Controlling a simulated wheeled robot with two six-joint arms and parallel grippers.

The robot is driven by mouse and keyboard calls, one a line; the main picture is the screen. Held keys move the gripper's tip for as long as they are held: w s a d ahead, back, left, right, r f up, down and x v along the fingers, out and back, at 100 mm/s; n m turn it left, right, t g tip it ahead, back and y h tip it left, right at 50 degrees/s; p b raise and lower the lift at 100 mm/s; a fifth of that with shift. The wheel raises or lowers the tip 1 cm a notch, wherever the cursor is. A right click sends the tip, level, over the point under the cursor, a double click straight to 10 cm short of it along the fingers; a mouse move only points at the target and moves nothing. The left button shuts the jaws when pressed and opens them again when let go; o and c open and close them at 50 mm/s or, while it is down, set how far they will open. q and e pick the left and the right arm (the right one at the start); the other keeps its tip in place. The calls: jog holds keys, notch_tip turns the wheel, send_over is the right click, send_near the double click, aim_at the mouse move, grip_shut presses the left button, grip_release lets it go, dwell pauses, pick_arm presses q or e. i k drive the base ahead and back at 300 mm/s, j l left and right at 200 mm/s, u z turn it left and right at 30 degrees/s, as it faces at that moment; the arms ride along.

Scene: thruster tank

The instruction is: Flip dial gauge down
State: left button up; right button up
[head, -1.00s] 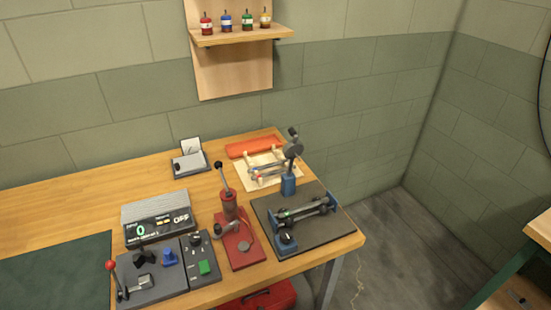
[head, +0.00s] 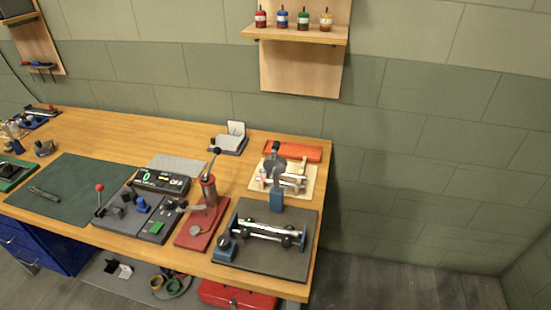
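The dial gauge (head: 275,168) is a grey round head on a blue post (head: 277,201). It stands raised above the back of a dark fixture plate (head: 270,266) near the bench's right end. A shiny shaft (head: 265,232) lies across this plate, lower than the gauge and apart from it. A blue block with a black knob (head: 223,248) sits at the plate's front left. The gauge's face and hinge are too small to make out. Neither of my grippers is in the head view.
A red lever press (head: 208,210) stands left of the plate, beside a grey control unit (head: 140,215). Behind the gauge are a cream mat with rollers (head: 295,182) and an orange tray (head: 293,151). A shelf with small bottles (head: 295,34) hangs above. Floor right of the bench is clear.

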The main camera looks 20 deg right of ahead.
aim_at(274, 164)
jog(key=i+l+u, duration=0.2)
jog(key=l+u, duration=0.25)
jog(key=l, duration=0.25)
jog(key=i+l+u, duration=0.1)
jog(key=l+u, duration=0.3)
jog(key=l, duration=0.35)
jog(key=l+u, duration=0.45)
jog(key=l, duration=0.3)
jog(key=k+l+u, duration=0.2)
jog(key=l+u, duration=0.25)
jog(key=l, duration=0.3)
